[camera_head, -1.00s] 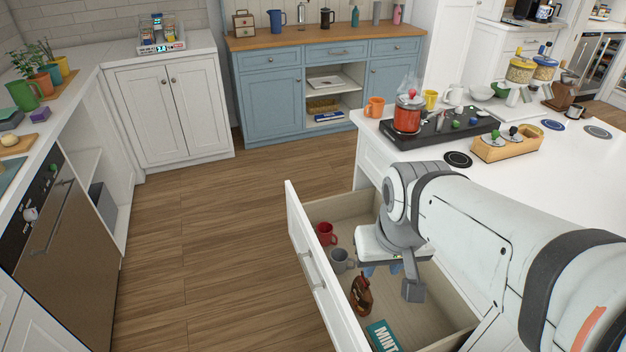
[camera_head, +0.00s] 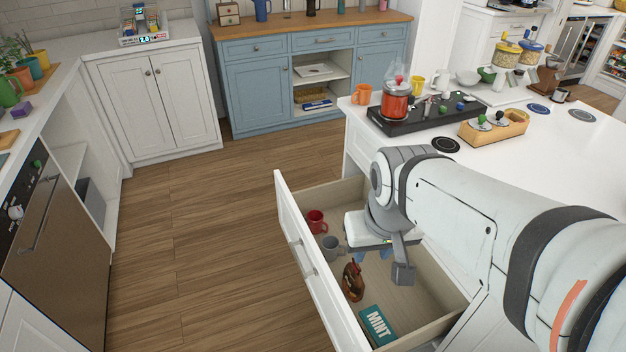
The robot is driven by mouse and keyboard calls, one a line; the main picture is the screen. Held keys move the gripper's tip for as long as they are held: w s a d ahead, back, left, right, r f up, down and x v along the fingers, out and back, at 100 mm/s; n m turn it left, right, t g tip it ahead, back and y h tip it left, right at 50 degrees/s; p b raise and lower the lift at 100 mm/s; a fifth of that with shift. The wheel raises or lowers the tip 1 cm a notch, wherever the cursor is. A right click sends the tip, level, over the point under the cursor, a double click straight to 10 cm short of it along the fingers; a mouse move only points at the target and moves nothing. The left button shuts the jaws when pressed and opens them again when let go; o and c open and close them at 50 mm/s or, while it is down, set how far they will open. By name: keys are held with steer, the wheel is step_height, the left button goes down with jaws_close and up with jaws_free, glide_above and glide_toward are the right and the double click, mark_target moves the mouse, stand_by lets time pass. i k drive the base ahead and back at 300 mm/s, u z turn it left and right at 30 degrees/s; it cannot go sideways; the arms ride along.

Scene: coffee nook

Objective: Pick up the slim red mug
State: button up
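The slim red mug (camera_head: 316,221) stands in the open drawer (camera_head: 440,318), near its far front corner. A grey mug (camera_head: 331,246) is close beside it on the near side. My gripper (camera_head: 390,262) is over the drawer, pointing down, to the right of both mugs and apart from the red one. One dark grey finger shows; the rest is partly hidden by my wrist, so its opening is unclear. I see nothing held in it.
A brown bottle (camera_head: 353,280) and a teal mint box (camera_head: 378,325) lie nearer in the drawer. The drawer front (camera_head: 306,255) stands left of the mugs. The white counter (camera_head: 540,165) above holds a red pot (camera_head: 396,104). The wooden floor (camera_head: 215,240) is clear.

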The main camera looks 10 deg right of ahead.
mark_target(315, 217)
steer(key=u, duration=1.2)
steer(key=i, duration=1.9)
steer(key=z, duration=3.05)
